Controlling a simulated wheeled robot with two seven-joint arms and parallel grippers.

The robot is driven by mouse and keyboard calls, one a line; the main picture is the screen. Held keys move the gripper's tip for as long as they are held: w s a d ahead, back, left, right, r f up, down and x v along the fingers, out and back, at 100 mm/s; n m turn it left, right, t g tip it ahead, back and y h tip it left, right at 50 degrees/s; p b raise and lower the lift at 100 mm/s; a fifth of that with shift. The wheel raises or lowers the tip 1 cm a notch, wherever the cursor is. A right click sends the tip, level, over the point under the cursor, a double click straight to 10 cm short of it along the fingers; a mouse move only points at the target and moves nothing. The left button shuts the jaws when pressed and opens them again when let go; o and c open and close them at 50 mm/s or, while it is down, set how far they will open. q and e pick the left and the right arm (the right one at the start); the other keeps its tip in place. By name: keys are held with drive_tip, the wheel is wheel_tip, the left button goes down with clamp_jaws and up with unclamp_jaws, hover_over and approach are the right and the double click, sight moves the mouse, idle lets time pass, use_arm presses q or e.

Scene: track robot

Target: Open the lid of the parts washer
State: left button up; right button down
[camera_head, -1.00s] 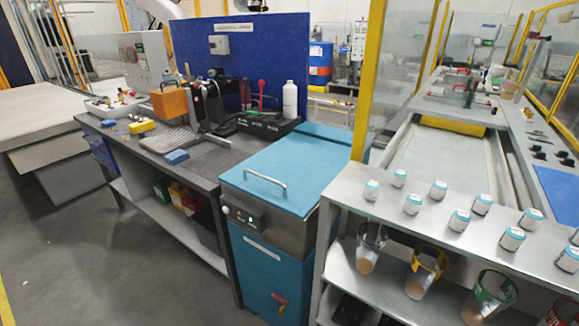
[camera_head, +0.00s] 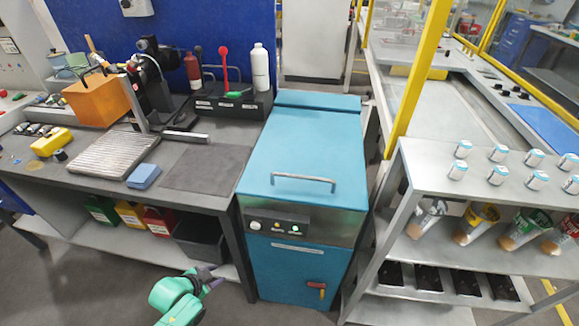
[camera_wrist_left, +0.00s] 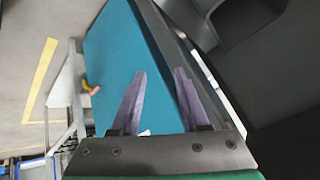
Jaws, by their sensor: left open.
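The parts washer (camera_head: 305,160) is a teal cabinet with a flat teal lid (camera_head: 310,140), which lies shut. A metal bar handle (camera_head: 303,178) runs along the lid's front edge, above a grey control panel with a knob and buttons. My left gripper (camera_head: 207,276) is low in front of the workbench, left of the washer and well below the lid handle. In the left wrist view its two fingers (camera_wrist_left: 155,95) are apart with nothing held between them, and the teal cabinet side shows behind them. My right gripper is out of view.
The workbench (camera_head: 210,165) left of the washer holds a ribbed plate, a blue block and a tool rack with bottles. A metal shelf (camera_head: 490,200) with small jars and cups stands close on the right. Grey floor lies open in front.

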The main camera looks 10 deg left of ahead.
use_arm(q)
drive_tip(key=w+d+r+m+t+h, duration=0.1)
drive_tip(key=w+d+r+m, duration=0.1)
drive_tip(key=d+r, duration=0.3)
drive_tip(key=w+d+r+m+h, duration=0.1)
drive_tip(key=d+r+m, duration=0.1)
drive_tip(key=r, duration=0.6)
drive_tip(key=m+t+h+p, duration=0.1)
drive_tip(key=m+t+h, duration=0.2)
drive_tip(key=m+h, duration=0.75)
approach(297, 177)
drive_tip(key=s+a+r+m+y, duration=0.1)
drive_tip(key=s+a+m+y, duration=0.1)
drive_tip(key=s+m, duration=0.1)
drive_tip(key=x, duration=0.9)
drive_tip(key=r+x, duration=0.1)
drive_tip(key=x, duration=0.3)
drive_tip(key=shift+w+d+f+b, duration=0.1)
drive_tip(key=shift+w+d+b, duration=0.1)
drive_tip(key=shift+b, duration=0.2)
drive_tip(key=shift+w+d+f, duration=0.2)
drive_tip(key=shift+w+d, duration=0.1)
clamp_jaws()
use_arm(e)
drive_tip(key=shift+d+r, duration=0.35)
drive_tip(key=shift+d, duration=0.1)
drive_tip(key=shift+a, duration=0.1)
